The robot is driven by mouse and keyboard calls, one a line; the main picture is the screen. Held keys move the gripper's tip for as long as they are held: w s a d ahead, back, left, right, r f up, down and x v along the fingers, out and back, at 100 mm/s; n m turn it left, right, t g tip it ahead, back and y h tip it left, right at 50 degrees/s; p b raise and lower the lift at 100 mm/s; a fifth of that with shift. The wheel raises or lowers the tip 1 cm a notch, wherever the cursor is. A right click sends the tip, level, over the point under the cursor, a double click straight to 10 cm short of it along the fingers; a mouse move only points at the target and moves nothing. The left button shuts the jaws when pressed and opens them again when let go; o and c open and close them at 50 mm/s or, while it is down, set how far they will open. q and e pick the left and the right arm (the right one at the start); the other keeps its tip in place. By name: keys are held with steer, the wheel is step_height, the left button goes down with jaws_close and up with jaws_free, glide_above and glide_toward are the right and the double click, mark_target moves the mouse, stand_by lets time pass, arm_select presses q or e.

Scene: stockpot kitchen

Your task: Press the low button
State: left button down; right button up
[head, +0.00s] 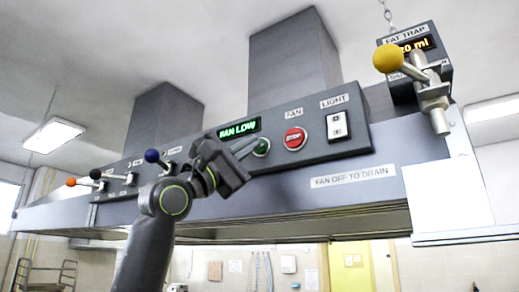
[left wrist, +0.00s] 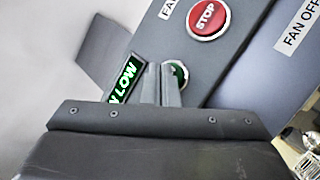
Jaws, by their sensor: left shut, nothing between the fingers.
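The green button (head: 263,147) sits on the grey hood panel (head: 360,138), left of the red STOP button (head: 295,138). Any label on the green button is hidden. The lit display (head: 238,129) above it reads FAN LOW in green. My left gripper (head: 253,149) is shut and empty, its fingertips at the green button's left side. In the left wrist view the closed fingers (left wrist: 163,80) partly cover the green button (left wrist: 180,74); I cannot tell whether they touch it. The STOP button (left wrist: 207,18) shows above. My right gripper is not in view.
A white LIGHT switch (head: 338,126) is at the panel's right. Levers with orange, black and blue knobs (head: 152,156) line its left part. A yellow-knobbed lever (head: 387,58) stands by the FAT TRAP box (head: 428,82).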

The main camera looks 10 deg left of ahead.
arm_select(q)
steer(key=shift+s+a, duration=0.15)
steer(key=shift+s, duration=0.2)
steer(key=s+b, duration=0.1)
steer(key=s+a+b, duration=0.1)
steer(key=s, duration=0.1)
steer(key=s+b, duration=0.1)
steer(key=shift+s+a+b, duration=0.3)
steer(key=shift+s+b, duration=0.05)
stand_by(0.3)
stand_by(0.6)
